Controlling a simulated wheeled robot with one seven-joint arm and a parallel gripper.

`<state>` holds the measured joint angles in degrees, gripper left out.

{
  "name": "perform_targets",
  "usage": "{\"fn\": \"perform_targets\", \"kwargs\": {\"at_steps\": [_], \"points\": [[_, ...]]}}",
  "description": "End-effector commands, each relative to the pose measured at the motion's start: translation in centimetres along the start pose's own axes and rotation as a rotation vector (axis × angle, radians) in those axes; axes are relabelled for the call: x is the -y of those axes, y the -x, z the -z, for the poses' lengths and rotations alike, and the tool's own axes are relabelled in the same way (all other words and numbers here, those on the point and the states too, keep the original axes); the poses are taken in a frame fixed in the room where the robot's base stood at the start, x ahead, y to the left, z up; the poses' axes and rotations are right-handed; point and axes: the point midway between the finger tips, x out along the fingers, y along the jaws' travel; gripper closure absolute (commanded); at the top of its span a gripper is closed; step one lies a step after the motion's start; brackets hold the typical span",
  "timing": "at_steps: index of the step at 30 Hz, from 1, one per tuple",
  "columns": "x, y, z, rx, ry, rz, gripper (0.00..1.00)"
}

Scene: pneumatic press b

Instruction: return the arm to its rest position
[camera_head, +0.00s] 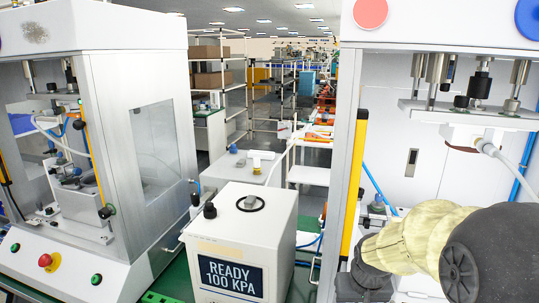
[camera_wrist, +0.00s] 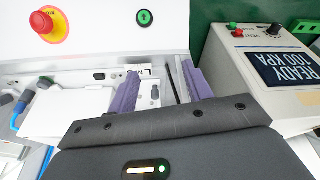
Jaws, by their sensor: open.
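My arm (camera_head: 425,237) shows at the lower right in the head view, with a cream cover and a dark round joint, in front of the right-hand press. My gripper (camera_wrist: 160,90) shows in the wrist view with two purple fingers spread apart. It is open, and nothing is clearly held between the fingers. Pale press parts and a dark rod show behind and between them. Whether the fingertips touch anything cannot be told. The fingers cannot be made out in the head view.
A press panel with a red emergency button (camera_wrist: 42,22) and a green button (camera_wrist: 145,18) lies ahead of the fingers. A "READY 100 KPA" box (camera_head: 230,277) stands between the left press (camera_head: 120,150) and the right press's yellow-edged frame (camera_head: 354,185). An aisle with shelves (camera_head: 220,82) lies behind.

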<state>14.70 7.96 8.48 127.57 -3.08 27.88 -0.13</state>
Motion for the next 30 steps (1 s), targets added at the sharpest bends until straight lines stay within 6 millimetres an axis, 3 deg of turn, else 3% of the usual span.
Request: {"fn": "perform_targets", "kwargs": {"at_steps": [3, 6, 9, 12, 30], "points": [[2.4, 0.6, -5.0, 0.028, 0.038, 0.015, 0.50], [3.5, 0.7, -8.4, 0.046, 0.054, 0.027, 0.50], [4.0, 0.8, -10.5, 0.056, 0.063, 0.033, 0.50], [4.2, 0.7, -11.2, 0.059, 0.064, 0.036, 0.50], [4.1, 0.7, -11.1, 0.059, 0.063, 0.035, 0.50]]}}
